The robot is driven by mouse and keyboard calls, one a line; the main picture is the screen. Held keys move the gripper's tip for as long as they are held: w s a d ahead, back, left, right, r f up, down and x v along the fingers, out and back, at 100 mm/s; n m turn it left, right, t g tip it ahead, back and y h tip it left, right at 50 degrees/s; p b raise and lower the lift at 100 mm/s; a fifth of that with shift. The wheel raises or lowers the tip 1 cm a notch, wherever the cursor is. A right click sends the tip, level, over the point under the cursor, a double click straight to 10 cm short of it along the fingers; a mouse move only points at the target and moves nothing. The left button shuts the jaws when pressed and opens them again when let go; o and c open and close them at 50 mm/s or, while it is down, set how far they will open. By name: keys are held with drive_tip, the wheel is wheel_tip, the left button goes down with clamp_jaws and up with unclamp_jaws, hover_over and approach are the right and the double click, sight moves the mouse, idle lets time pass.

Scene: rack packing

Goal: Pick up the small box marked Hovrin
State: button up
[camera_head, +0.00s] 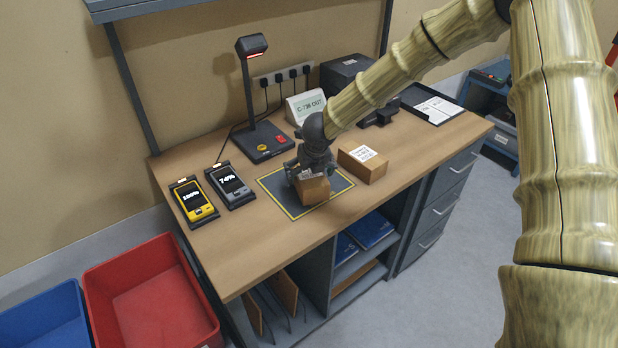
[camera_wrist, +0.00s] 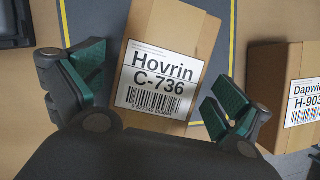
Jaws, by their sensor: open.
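The small brown box marked Hovrin (camera_wrist: 165,65) has a white label reading "Hovrin C-736" with a barcode. In the head view the same box (camera_head: 314,191) sits on the grey mat (camera_head: 340,184) with a yellow border. My gripper (camera_wrist: 160,95) is open, with one green-padded finger on each side of the box; gaps show between the pads and the box in the wrist view. In the head view my gripper (camera_head: 312,172) is right over the box and hides its top and back.
A scanner stand (camera_head: 262,140), two handheld devices and a "C-736 OUT" sign (camera_head: 306,107) stand behind and to the left. The table's front left is clear.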

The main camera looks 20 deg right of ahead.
drive_tip(key=shift+f, duration=0.1)
drive_tip(key=c, duration=1.2)
drive_tip(key=shift+w, duration=0.1)
